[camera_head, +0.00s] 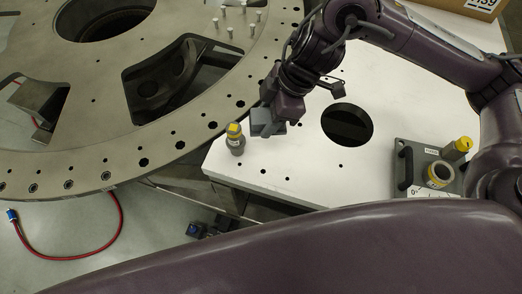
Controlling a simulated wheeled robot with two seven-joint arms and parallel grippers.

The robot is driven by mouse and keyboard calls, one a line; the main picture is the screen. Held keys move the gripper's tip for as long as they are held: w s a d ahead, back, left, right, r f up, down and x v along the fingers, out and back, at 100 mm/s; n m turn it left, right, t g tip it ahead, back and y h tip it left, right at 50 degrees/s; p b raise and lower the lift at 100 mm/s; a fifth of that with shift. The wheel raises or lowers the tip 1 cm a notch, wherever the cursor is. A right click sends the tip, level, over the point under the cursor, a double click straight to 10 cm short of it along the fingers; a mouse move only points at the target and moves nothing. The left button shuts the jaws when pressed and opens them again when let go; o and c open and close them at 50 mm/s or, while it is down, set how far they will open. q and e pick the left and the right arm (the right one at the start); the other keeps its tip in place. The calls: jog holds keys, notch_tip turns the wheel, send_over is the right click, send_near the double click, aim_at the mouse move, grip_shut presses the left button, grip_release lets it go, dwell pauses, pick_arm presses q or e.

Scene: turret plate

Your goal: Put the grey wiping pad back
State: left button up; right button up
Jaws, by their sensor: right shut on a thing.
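My right gripper (272,118) is shut on the grey wiping pad (261,122), a small grey block at its fingertips. It holds the pad over the left part of the white table (300,172), just right of and behind a small yellow-capped bottle (235,139). Whether the pad touches the table or the bottle is hard to tell. The fingers partly hide the pad. My left gripper does not show.
The table has a large round hole (347,125). The big turret plate (185,128) lies left. A cardboard box (470,8) stands at the back right.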

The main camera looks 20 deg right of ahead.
jog(key=b, duration=0.2)
send_over(261, 162)
jog(key=d, duration=0.2)
jog(key=f, duration=1.3)
jog(key=shift+s+a, duration=0.25)
notch_tip(261, 162, down, 5)
jog(key=shift+f+p, duration=0.1)
jog(key=shift+p, duration=0.4)
jog(key=shift+f, duration=0.1)
jog(key=o, duration=0.9)
jog(key=shift+f, duration=0.1)
jog(key=shift+o, duration=0.2)
